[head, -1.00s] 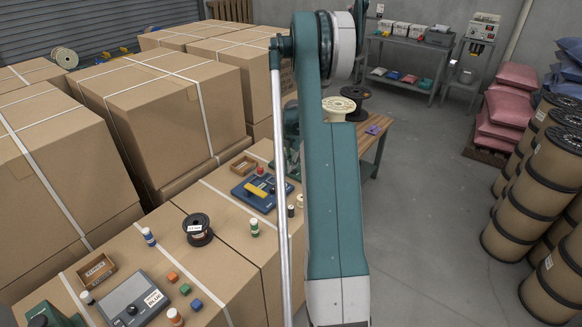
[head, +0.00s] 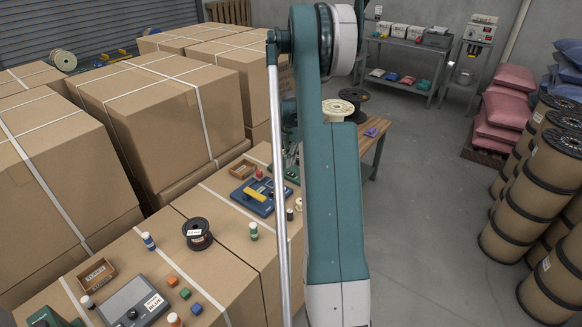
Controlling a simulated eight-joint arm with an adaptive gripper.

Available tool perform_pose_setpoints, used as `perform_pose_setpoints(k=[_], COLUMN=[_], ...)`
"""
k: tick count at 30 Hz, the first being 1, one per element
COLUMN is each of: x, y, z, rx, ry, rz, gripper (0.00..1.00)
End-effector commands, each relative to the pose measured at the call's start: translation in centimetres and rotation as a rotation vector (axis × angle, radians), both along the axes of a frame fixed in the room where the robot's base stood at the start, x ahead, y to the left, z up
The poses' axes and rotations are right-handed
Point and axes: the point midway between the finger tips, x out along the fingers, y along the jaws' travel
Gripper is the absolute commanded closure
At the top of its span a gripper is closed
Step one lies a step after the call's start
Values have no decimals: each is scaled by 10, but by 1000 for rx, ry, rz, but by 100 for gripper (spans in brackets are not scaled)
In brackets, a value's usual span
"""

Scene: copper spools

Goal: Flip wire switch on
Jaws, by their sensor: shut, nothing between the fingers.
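A grey box with a sloped top, a dark knob and a white label (head: 135,304) lies on the near carton; the label is too small to read surely. A blue device with a yellow bar (head: 256,195) lies on the carton farther back. I cannot tell which one carries the wire switch, or its position. My teal arm stands upright in the middle of the view and covers part of the carton tops. My gripper is not visible; the arm hides the area behind it.
A black spool (head: 197,233), small bottles, colored blocks (head: 185,293) and a small open box (head: 96,274) lie on the near carton. Tall strapped cartons (head: 150,100) stand at left. Large spools (head: 520,190) stand at right. The floor (head: 430,220) between is clear.

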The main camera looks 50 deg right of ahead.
Motion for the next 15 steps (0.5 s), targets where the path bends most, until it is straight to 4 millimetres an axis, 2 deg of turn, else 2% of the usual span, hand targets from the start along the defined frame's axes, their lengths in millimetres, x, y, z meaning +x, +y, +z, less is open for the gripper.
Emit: perform_pose_setpoints(k=[3,9,15], x=[3,8,12], y=[0,0,0], z=[23,55,77], rx=[0,0,0], ry=[-1,-1,-1], rz=[1,1,1], gripper=[100,100,100])
